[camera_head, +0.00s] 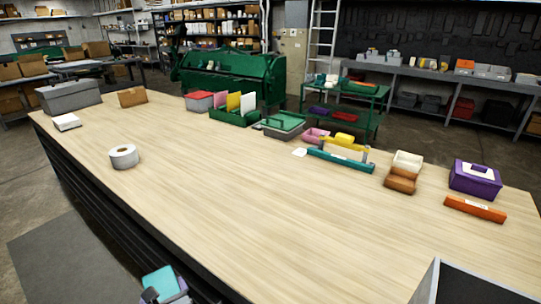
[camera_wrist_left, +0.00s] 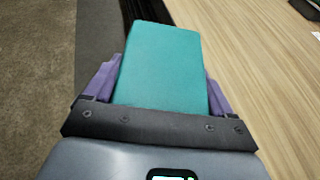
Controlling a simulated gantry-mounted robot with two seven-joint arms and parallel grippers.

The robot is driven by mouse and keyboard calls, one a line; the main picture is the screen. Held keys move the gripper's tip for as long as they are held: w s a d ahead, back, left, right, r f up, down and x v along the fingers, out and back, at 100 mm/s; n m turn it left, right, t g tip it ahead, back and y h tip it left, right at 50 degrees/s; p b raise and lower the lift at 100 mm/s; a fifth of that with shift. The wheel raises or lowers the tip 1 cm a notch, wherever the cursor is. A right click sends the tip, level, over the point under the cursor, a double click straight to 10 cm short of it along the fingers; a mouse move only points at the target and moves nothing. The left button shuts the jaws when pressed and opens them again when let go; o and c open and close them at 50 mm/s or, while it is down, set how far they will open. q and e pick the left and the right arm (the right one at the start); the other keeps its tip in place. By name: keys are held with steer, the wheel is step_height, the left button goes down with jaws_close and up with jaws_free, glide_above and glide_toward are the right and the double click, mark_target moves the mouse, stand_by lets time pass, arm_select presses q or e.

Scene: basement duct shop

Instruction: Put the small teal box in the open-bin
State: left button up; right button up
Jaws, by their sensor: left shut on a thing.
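The small teal box (camera_head: 160,281) is at the bottom of the head view, by the table's near edge. My left gripper (camera_head: 166,290) is shut on it. In the left wrist view the teal box (camera_wrist_left: 162,68) stands between the two purple fingers of the left gripper (camera_wrist_left: 160,85). The floor and the table's edge show behind it. A dark-lined, grey-walled open bin (camera_head: 428,284) is partly in view at the bottom right corner of the head view, and I take it for the open-bin. Most of it is cut off. My right gripper is not in view.
The wooden table (camera_head: 240,190) is clear across its middle and front. Along the back stand a green file tray (camera_head: 233,117), a teal bar (camera_head: 340,160), brown box (camera_head: 400,181), purple box (camera_head: 474,180) and orange bar (camera_head: 475,209).

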arm_select(q)
steer(key=d+r+m+h, duration=0.1)
steer(key=s+d+r+m+t+h, duration=0.1)
steer(key=s+d+r+m+h, duration=0.1)
steer(key=shift+s+d+t, duration=0.1)
steer(key=shift+d+t, duration=0.2)
steer(key=shift+d, duration=0.1)
steer(key=w+d+r+m+h+p, duration=0.1)
steer(key=d+r+h+p, duration=0.15)
steer(key=r+p, duration=0.95)
steer(key=w+d+r+m+h+p, duration=0.15)
steer(key=d+r+p, duration=0.45)
steer(key=r, duration=1)
steer(key=a+r+p, duration=0.4)
steer(key=r+p, duration=0.6)
steer(key=a+r+m+p, duration=0.1)
steer(key=a+r+p, duration=0.3)
steer(key=r+p, duration=0.6)
steer(key=shift+w+r+t, duration=0.35)
steer(key=shift+r+t, duration=0.05)
steer(key=shift+r, duration=0.05)
